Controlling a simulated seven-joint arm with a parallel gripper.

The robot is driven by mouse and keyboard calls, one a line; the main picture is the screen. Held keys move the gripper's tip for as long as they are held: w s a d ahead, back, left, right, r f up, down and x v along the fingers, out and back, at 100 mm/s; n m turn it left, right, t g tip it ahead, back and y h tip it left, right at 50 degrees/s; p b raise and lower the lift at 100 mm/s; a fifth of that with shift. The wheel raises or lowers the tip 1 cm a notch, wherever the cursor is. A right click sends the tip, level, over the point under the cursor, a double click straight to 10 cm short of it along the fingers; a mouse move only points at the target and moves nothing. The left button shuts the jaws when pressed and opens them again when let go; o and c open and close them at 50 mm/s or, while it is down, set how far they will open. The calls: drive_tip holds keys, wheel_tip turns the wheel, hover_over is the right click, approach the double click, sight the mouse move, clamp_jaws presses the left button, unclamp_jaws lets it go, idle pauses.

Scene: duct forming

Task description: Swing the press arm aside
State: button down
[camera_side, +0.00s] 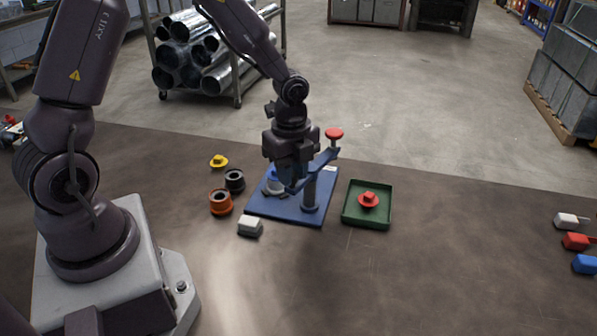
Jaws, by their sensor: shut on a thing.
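The press stands on a blue base plate (265,206) on the brown table. Its grey post (311,192) rises near the plate's right side. My gripper (291,186) points down over the plate and is shut on the press arm, left of the post. A pale and blue round part (274,183) sits on the plate, partly hidden behind my gripper.
A green tray (347,215) holding a red flanged piece (368,200) stands right of the plate. To the left are a black ring (235,181), an orange ring (220,202) and a yellow piece (218,161). A grey-white block (250,226) lies in front.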

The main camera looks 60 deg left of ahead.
drive_tip(key=shift+s+a+m, duration=0.15)
drive_tip(key=shift+a+m, duration=0.2)
drive_tip(key=shift+m, duration=0.25)
drive_tip(key=c, duration=0.9)
unclamp_jaws()
wheel_tip(320, 180, up, 13)
